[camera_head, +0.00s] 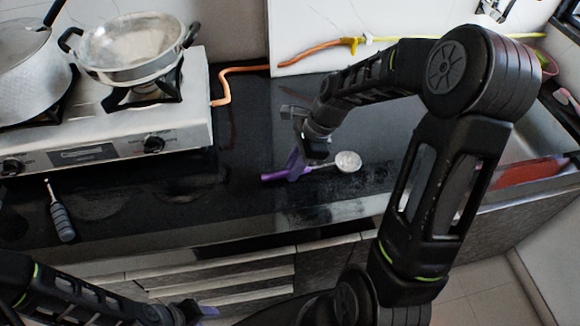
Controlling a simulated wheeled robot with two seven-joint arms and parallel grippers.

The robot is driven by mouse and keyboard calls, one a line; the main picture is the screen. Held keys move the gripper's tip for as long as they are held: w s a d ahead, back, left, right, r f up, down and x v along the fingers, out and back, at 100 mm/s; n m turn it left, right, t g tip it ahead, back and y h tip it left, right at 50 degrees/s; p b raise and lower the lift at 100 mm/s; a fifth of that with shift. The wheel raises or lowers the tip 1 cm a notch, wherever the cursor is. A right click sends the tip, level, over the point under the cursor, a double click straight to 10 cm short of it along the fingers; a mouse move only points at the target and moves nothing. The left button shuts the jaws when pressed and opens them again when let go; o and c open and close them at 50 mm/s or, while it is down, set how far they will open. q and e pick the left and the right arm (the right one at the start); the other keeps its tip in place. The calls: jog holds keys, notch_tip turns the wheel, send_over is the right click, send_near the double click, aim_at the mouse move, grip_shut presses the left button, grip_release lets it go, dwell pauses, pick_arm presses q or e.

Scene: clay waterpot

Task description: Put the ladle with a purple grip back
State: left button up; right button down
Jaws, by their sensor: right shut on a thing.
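The ladle has a purple grip (271,177) and a pale round bowl (348,161). Whether the ladle touches the counter I cannot tell. My left gripper (197,311) is at the bottom edge, below the counter front and away from the ladle. Its jaws are too small and cut off to judge.
A gas stove (110,140) with a metal pan (130,48) and a large pot (30,75) stands at the left. A dark-handled tool (61,220) lies on the counter's front left. An orange hose (224,88) runs behind. A sink with a red item (528,172) is at the right.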

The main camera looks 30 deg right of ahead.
jog(key=shift+f, duration=0.15)
jog(key=shift+f, duration=0.15)
jog(key=c, duration=1.3)
grip_release()
jog(key=shift+o, duration=0.2)
jog(key=shift+r, duration=0.35)
jog(key=v, duration=1.1)
jog(key=shift+r, duration=0.4)
jog(key=shift+d, duration=0.1)
